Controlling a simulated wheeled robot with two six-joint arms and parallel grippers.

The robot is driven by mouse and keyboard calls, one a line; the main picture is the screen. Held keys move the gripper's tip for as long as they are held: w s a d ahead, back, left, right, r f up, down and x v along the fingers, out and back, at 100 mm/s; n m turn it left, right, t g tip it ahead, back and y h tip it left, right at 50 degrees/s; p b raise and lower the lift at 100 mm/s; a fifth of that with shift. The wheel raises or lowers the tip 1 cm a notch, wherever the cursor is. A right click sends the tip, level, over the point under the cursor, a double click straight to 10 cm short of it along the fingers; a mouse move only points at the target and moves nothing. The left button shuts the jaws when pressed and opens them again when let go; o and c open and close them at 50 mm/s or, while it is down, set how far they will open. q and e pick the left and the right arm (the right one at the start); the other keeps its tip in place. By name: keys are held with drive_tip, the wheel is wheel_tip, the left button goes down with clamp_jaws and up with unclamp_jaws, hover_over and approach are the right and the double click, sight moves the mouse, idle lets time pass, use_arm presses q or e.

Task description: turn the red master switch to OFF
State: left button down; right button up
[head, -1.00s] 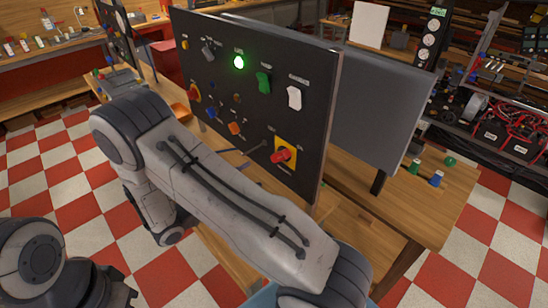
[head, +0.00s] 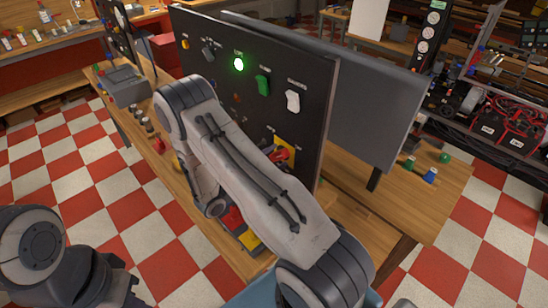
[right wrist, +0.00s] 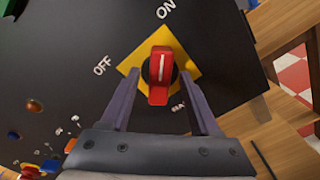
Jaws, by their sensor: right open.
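The red master switch (head: 281,154) sits on a yellow plate (head: 291,147) low on the right of the black panel (head: 308,95). My right arm partly covers it in the head view. In the right wrist view the red knob (right wrist: 160,90) has its white line toward the ON label (right wrist: 166,8); the OFF label (right wrist: 102,65) is to the left. My right gripper (right wrist: 160,76) is open, one finger on each side of the knob. Small gaps show beside the knob; I cannot tell its exact depth. My left gripper is not in view.
A lit green lamp (head: 238,64), a green switch (head: 263,84) and a white switch (head: 293,101) are higher on the panel. A grey board (head: 370,100) stands behind it. The wooden bench (head: 425,205) has free room at the right.

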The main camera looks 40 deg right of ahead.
clamp_jaws()
drive_tip(key=shift+n, duration=0.4)
drive_tip(key=n, duration=0.3)
drive_tip(key=shift+n, duration=0.3)
drive_tip(key=n, duration=0.4)
drive_tip(key=shift+n, duration=0.3)
drive_tip(key=n, duration=0.4)
drive_tip(key=shift+w+p, duration=0.1)
drive_tip(key=shift+p, duration=0.25)
drive_tip(key=shift+n+p, duration=0.45)
drive_tip(key=shift+n, duration=2.05)
